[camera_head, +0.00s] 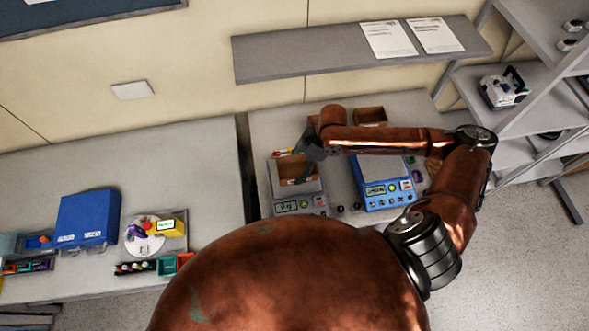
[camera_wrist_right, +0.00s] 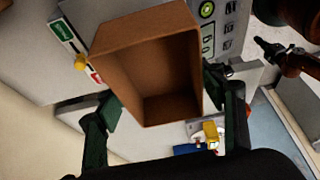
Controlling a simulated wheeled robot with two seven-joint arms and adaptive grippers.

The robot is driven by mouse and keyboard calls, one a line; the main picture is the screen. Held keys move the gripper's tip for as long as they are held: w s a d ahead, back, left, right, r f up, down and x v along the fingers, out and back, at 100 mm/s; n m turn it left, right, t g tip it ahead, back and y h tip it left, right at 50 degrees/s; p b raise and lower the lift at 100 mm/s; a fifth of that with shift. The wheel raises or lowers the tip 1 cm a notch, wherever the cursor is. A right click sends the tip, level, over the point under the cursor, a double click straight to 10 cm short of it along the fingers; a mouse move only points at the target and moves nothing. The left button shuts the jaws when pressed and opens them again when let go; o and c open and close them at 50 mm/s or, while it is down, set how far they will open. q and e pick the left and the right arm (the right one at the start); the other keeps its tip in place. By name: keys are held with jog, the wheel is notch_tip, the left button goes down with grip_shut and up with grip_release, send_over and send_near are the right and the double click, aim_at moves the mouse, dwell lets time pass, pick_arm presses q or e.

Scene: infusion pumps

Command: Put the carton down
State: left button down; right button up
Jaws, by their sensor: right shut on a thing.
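The carton (camera_head: 291,167) is a small brown open-topped box. In the head view it shows over the grey infusion pump (camera_head: 291,205); I cannot tell whether it touches the pump. In the right wrist view the carton (camera_wrist_right: 150,65) is empty inside, between the two dark fingers. My right gripper (camera_head: 306,160) is shut on it, and it also shows in the right wrist view (camera_wrist_right: 165,108). My left gripper is not in view.
A blue pump (camera_head: 387,190) stands to the right of the grey one. Another brown box (camera_head: 370,116) stands at the back of the bench. A shelf (camera_head: 300,62) with papers hangs above. The left table (camera_head: 150,160) has free room behind a blue case (camera_head: 88,218).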

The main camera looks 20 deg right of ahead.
aim_at(297, 166)
jog(key=w+f, duration=0.2)
jog(key=shift+w+d+f, duration=0.1)
jog(key=shift+w+f, duration=0.1)
jog(key=shift+f, duration=0.2)
jog(key=shift+f+p, duration=0.45)
jog(key=shift+f, duration=1.2)
jog(key=shift+f, duration=0.1)
jog(key=o, duration=1.2)
jog(key=b+v, duration=0.1)
jog(key=v, duration=1.1)
jog(key=shift+w, duration=0.1)
